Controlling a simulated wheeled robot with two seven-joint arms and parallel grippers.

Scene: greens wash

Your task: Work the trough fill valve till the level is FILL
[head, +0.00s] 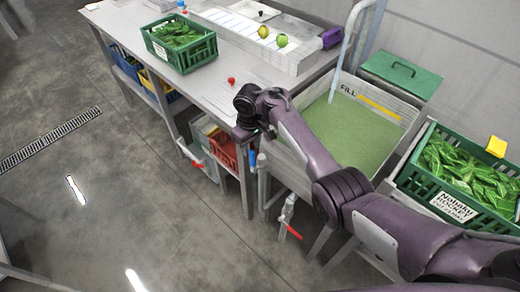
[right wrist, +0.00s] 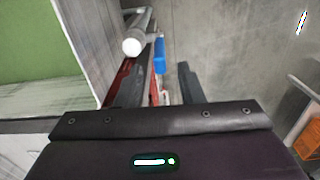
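The trough (head: 290,150) holds green water (head: 350,135). Its back wall carries the word FILL and a yellow line (head: 380,107); the water surface sits below that line. A spout pipe (head: 350,35) arches over the trough, and a pale streak runs from it to the water. The blue valve handle (head: 261,161) is at the trough's left front corner; it also shows in the right wrist view (right wrist: 160,55), beside a white pipe (right wrist: 136,38). My right gripper (head: 248,138) is beside the handle, fingers apart, handle just beyond them. My left gripper is out of view.
A red-handled valve (head: 290,230) hangs below the trough front. A table (head: 215,85) with a green crate (head: 180,42) stands left, a red crate (head: 223,150) under it. A crate of leaves (head: 455,215) is at the right. The floor in front is clear.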

